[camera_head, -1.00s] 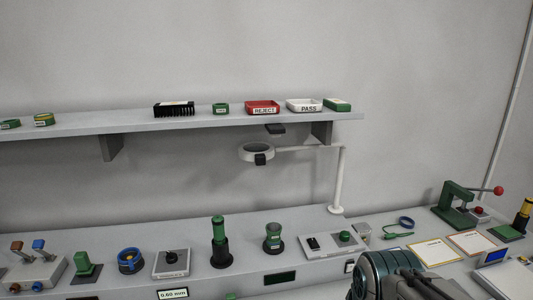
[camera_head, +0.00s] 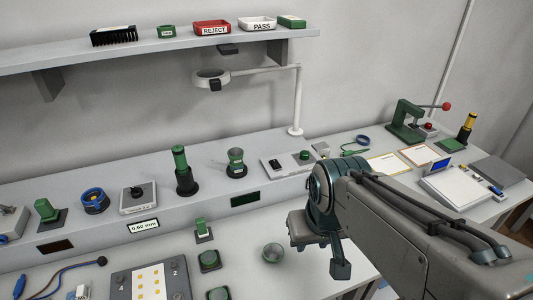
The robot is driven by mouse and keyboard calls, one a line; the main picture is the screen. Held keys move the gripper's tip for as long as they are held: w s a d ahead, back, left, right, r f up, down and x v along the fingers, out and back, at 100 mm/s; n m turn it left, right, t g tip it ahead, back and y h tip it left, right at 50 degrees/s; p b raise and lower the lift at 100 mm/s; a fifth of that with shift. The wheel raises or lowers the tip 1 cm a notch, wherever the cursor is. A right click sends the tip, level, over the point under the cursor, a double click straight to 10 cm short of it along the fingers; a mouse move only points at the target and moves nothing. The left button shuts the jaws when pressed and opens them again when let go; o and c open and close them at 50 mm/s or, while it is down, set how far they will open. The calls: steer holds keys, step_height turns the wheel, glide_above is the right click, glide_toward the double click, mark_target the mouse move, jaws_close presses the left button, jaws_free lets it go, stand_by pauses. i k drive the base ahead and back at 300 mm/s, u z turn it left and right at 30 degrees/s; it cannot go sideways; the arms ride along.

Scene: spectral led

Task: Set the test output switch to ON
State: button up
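Several controls stand on the raised bench ledge, and I cannot read which one is the test output switch. A grey box (camera_head: 272,170) there carries a small black switch (camera_head: 274,163) and a green button (camera_head: 304,155). Further left, a grey box (camera_head: 138,207) carries a black knob (camera_head: 137,190). My arm comes in from the lower right. My gripper (camera_head: 340,262) hangs over the front of the bench, right of and nearer than these boxes, touching none of them. One dark finger shows; I cannot see the gap between the fingers.
A display reading 0.60 mm (camera_head: 144,227) is on the ledge front. A magnifier lamp (camera_head: 211,77) overhangs the ledge. REJECT (camera_head: 212,28) and PASS (camera_head: 257,24) trays sit on the shelf. A green press (camera_head: 406,120) stands at the right.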

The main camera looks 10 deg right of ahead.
mark_target(275, 163)
steer(key=u, duration=0.05)
steer(key=k, duration=1.05)
steer(key=z, duration=0.7)
steer(key=i, duration=1.15)
